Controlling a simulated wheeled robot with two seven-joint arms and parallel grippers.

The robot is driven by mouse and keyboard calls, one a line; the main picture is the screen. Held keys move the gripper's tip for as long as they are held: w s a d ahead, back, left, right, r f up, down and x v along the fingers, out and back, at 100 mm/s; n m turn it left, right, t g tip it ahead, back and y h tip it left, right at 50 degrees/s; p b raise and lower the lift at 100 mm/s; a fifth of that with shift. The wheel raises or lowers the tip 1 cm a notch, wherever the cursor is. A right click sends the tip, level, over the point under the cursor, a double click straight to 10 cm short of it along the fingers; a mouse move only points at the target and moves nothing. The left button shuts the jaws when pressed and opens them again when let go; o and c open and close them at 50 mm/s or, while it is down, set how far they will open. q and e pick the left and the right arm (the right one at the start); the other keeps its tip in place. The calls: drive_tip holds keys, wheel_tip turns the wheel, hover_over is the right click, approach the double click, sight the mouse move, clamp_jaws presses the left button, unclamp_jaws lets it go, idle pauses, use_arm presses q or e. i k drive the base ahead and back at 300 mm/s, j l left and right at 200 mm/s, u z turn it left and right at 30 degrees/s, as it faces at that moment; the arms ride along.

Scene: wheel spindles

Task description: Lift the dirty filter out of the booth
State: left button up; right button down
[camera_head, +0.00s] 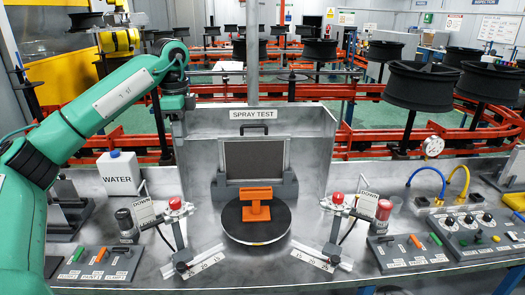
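The spray booth is a grey metal enclosure (310,125) with a "SPRAY TEST" sign. The filter (255,160) is a dark panel in a light frame, upright in a grey holder at the booth's back wall. A dark handle (254,128) shows just above it. My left arm comes in from the left, and its wrist end with the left gripper (179,103) is by the booth's upper left edge, apart from the filter. Its fingers cannot be made out. My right gripper is not in view.
A black turntable (232,222) with an orange fixture (256,205) stands before the filter. Red-topped spray stands (176,207) (336,202) flank it. A white water container (119,172) is at left. Control panels (408,252) and hoses are at right. Wheels on spindles (423,85) stand behind.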

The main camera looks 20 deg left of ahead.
sight(247, 159)
drive_tip(key=i, duration=1.35)
